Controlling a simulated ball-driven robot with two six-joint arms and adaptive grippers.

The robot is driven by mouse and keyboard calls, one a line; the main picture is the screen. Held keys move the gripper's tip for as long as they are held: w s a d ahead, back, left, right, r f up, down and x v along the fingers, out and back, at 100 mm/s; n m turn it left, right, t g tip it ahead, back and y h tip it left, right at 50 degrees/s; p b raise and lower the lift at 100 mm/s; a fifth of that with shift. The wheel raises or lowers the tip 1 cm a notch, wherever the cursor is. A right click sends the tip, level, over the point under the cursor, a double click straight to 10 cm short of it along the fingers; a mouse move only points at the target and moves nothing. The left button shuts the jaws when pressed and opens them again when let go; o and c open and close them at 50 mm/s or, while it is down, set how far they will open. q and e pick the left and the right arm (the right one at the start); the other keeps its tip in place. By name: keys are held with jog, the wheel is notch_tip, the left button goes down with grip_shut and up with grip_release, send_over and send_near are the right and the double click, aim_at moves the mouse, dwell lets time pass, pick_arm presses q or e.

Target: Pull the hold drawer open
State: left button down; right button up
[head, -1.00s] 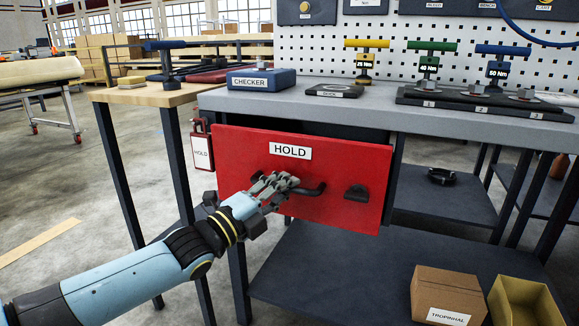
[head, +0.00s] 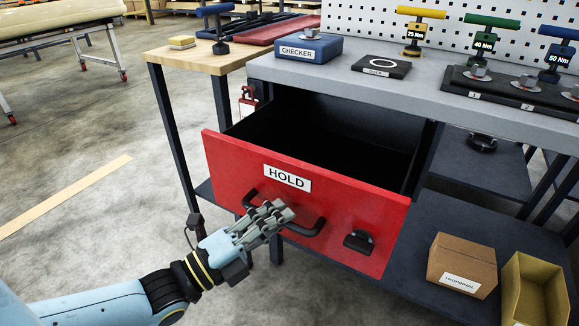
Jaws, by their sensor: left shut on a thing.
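The red hold drawer (head: 325,215), with a white HOLD label (head: 287,178), stands pulled out from under the grey bench. Its dark inside shows and looks empty where visible. A black bar handle (head: 312,230) runs across the front below the label. My left gripper (head: 272,214) is shut on the handle near its middle, its fingers covering part of the bar. A small black catch (head: 358,241) sits on the drawer front, right of the handle. My right gripper is not in view.
The grey bench top (head: 440,92) holds a blue CHECKER box (head: 308,48), a black pad (head: 381,66) and several torque wrenches at the right. A cardboard box (head: 462,264) and a yellow bin (head: 535,290) stand on the lower shelf.

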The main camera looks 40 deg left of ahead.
pick_arm(q)
jog(key=shift+s+d+f, duration=0.15)
jog(key=shift+s+f, duration=0.1)
jog(key=shift+s, duration=0.45)
jog(key=c, duration=1.3)
grip_release()
jog(key=shift+w+r, duration=0.1)
jog(key=shift+r, duration=0.05)
jog(key=shift+c, duration=0.2)
jog(key=v, duration=1.2)
